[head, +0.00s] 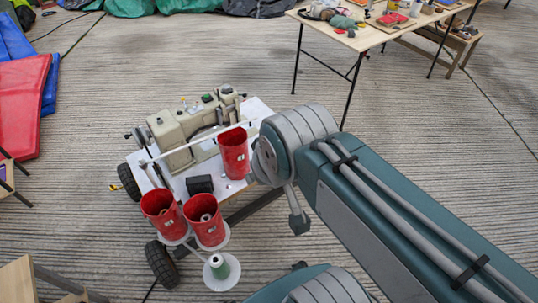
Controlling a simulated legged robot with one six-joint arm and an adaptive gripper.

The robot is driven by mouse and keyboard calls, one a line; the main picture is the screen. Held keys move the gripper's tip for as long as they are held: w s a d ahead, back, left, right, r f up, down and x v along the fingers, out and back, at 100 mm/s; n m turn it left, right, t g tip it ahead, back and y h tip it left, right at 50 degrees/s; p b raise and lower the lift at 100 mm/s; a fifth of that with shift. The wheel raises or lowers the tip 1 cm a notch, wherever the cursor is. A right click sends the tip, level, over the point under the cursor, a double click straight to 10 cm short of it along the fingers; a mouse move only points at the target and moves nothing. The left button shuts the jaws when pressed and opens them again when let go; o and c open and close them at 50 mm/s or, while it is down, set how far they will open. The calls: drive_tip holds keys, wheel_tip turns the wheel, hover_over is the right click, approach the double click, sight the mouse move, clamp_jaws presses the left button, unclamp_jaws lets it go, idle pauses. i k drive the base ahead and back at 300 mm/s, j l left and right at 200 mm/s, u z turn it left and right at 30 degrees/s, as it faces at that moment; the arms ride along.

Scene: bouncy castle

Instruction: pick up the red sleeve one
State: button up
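Three red cup-like sleeves are on or beside a wheeled cart with a sewing machine. One red sleeve (233,155) stands by the machine at the cart's right side. A second red sleeve (160,216) and a third red sleeve (208,233) are side by side at the cart's front, over pale discs, with something round inside each. I cannot tell which one the task means. A green spool (219,267) sits on a white disc in front of them. My arm reaches in from the lower right; its elbow is close to the right-hand sleeve. My gripper cannot be made out.
The beige sewing machine (190,130) fills much of the cart (258,108), with a black block (199,184) near its front. A cluttered work table (372,36) stands at the upper right. Red mats (20,105) lie at the left. Ridged floor is clear between them.

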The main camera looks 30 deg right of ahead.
sight(233, 143)
drive_tip(key=k+z, duration=0.1)
drive_tip(key=z, duration=0.15)
drive_tip(key=i+l+u, duration=0.3)
drive_tip(key=l, duration=0.3)
drive_tip(key=i+l+u, duration=0.3)
drive_tip(key=l, duration=0.4)
drive_tip(key=i+l+u, duration=0.15)
drive_tip(key=l, duration=0.25)
drive_tip(key=i+l+u, duration=0.15)
drive_tip(key=l, duration=0.25)
drive_tip(key=i, duration=0.05)
